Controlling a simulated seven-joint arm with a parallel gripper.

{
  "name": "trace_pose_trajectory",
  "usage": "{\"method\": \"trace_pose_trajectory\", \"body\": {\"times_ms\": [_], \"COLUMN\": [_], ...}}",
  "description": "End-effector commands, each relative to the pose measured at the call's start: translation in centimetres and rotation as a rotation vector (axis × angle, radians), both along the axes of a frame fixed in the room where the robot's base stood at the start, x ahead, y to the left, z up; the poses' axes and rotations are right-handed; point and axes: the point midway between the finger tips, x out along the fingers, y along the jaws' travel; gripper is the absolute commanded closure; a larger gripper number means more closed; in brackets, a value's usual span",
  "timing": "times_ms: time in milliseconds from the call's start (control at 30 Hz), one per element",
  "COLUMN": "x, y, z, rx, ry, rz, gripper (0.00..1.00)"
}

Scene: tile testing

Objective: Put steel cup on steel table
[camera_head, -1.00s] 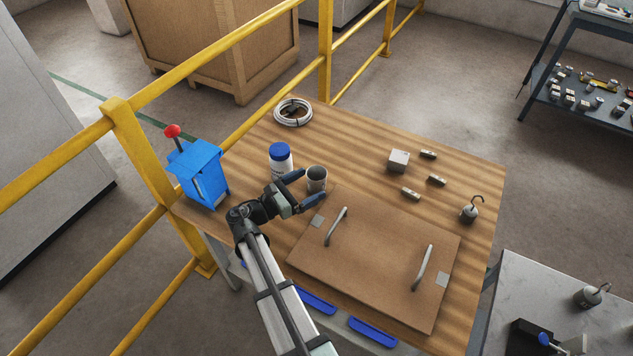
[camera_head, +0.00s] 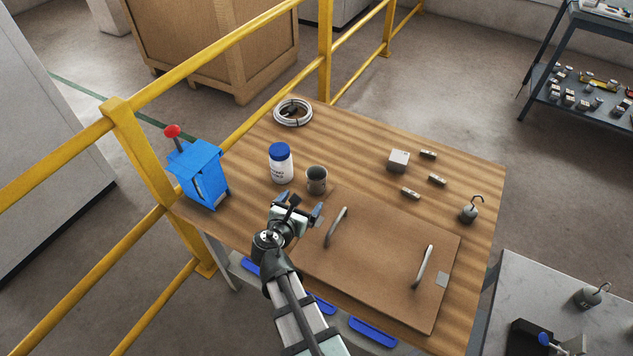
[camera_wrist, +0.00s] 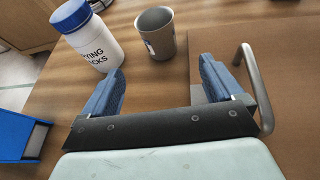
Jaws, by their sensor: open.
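The steel cup (camera_head: 317,180) stands upright on the wooden table, just right of a white jar with a blue lid. It also shows in the wrist view (camera_wrist: 157,34), beyond and between my fingertips. My gripper (camera_head: 300,203) is open and empty, on the near side of the cup and apart from it. In the wrist view my two blue fingers (camera_wrist: 160,78) are spread wide with only tabletop between them. A grey metal-topped table (camera_head: 535,290) stands at the lower right; I take it for the steel table.
The white jar (camera_head: 280,164) stands close left of the cup. A brown board (camera_head: 385,260) with two handles lies right of my gripper. A blue device (camera_head: 198,175) with a red knob is at left. A weight (camera_head: 588,297) and a dark object occupy part of the metal-topped table.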

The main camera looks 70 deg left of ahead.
Motion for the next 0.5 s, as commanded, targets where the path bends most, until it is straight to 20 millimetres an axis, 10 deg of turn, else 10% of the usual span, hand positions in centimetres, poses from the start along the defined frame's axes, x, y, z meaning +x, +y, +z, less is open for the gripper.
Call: {"method": "trace_pose_trajectory", "body": {"times_ms": [500], "x": [3.8], "y": [5.4], "z": [-2.6], "rx": [-0.003], "ry": [-0.007], "rz": [-0.003], "gripper": [0.06]}}
